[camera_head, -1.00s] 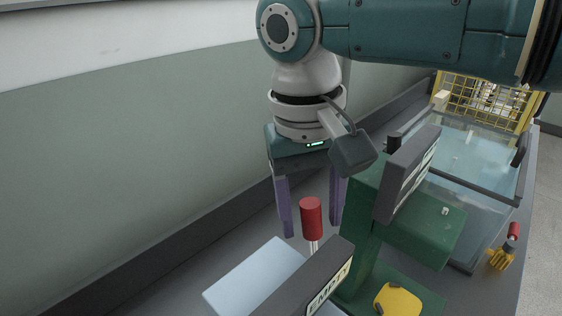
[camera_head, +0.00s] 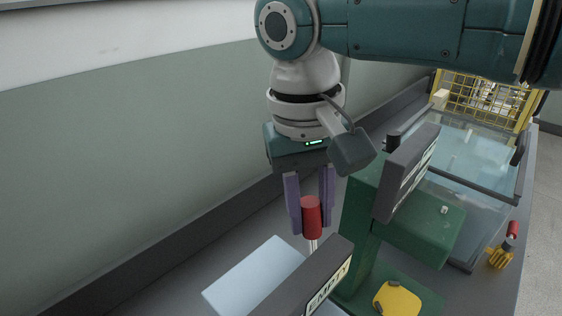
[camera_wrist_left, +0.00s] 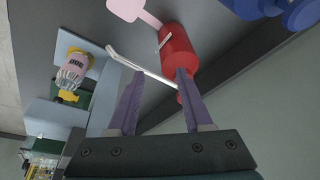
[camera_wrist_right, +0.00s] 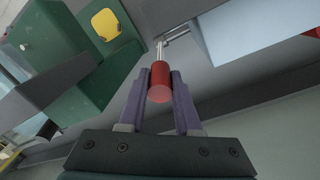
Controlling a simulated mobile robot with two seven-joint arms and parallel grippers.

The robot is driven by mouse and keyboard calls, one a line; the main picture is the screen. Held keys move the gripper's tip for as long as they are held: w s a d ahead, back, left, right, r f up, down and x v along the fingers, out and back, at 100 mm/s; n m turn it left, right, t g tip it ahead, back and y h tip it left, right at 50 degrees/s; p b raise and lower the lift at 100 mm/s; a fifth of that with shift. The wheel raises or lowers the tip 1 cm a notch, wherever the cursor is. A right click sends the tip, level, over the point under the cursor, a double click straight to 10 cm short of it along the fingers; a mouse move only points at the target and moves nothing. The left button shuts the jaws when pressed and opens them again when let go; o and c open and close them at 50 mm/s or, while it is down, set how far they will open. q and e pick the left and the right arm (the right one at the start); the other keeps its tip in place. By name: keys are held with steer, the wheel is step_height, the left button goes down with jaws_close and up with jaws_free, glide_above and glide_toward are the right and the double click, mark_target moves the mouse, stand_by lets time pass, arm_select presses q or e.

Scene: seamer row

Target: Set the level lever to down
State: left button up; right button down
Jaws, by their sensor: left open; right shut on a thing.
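The level lever has a red cylindrical handle (camera_head: 311,217) on a thin metal rod that stands upright beside the green machine (camera_head: 365,240). My right gripper (camera_head: 312,230) points down with its purple fingers shut on the red handle. The handle also shows between the fingers in the right wrist view (camera_wrist_right: 159,82). The foot of the rod is hidden behind a dark panel in the head view. My left gripper (camera_wrist_left: 158,100) shows only in its own wrist view, open. A red cylinder (camera_wrist_left: 178,55) and a thin metal rod lie just beyond its fingers.
A dark sign panel marked EMPTY (camera_head: 312,285) stands in front, close to the lever. A light blue plate (camera_head: 255,275) lies left of it. A clear-covered box (camera_head: 465,155) and a yellow cage (camera_head: 490,100) are at right. The wall runs along the left.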

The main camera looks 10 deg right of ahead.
stand_by(0.4)
stand_by(0.3)
steer(key=shift+r, duration=0.1)
steer(key=s+d+t+p, duration=0.1)
steer(key=p, duration=0.4)
steer(key=s+d+t+y+p, duration=0.1)
steer(key=p, duration=0.4)
steer(key=shift+s+y, duration=0.3)
steer(key=shift+s, duration=0.05)
steer(key=c, duration=0.6)
jaws_free()
